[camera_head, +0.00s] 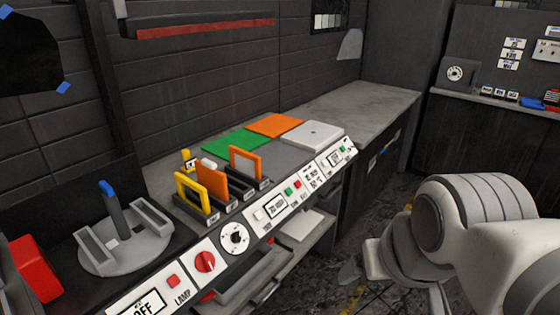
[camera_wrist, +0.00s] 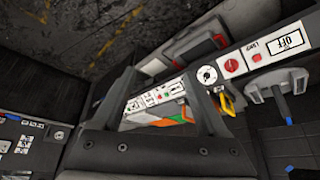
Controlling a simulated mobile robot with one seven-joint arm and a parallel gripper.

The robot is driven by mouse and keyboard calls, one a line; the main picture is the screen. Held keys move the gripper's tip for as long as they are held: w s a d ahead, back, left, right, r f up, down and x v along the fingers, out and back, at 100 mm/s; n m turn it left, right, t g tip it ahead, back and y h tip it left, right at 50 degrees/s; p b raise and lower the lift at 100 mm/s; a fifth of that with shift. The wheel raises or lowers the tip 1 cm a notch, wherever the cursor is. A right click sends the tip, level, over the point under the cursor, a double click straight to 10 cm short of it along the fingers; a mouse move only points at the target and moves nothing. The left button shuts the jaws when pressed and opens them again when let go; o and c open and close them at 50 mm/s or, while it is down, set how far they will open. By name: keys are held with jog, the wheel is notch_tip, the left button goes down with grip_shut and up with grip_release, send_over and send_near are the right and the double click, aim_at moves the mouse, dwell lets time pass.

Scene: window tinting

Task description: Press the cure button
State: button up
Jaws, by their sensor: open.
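The sloped white control panel carries a red button marked LAMP (camera_head: 173,281), a red knob (camera_head: 205,261) and a black dial (camera_head: 235,237). Farther along are a green button (camera_head: 289,191), a red button (camera_head: 297,185) and another small green button (camera_head: 343,149). The labels there are too small to tell which is the cure button. In the wrist view the panel appears upside down, with the dial (camera_wrist: 207,75) and red knob (camera_wrist: 232,65). My gripper (camera_wrist: 160,75) is open and empty, its dark fingers apart and clear of the panel.
Green (camera_head: 236,143) and orange (camera_head: 276,125) sheets and a grey plate (camera_head: 313,135) lie on the bench. Yellow and orange frames stand in a black rack (camera_head: 228,196). A round grey stand (camera_head: 125,255) is at left.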

grip_shut()
dwell(1.4)
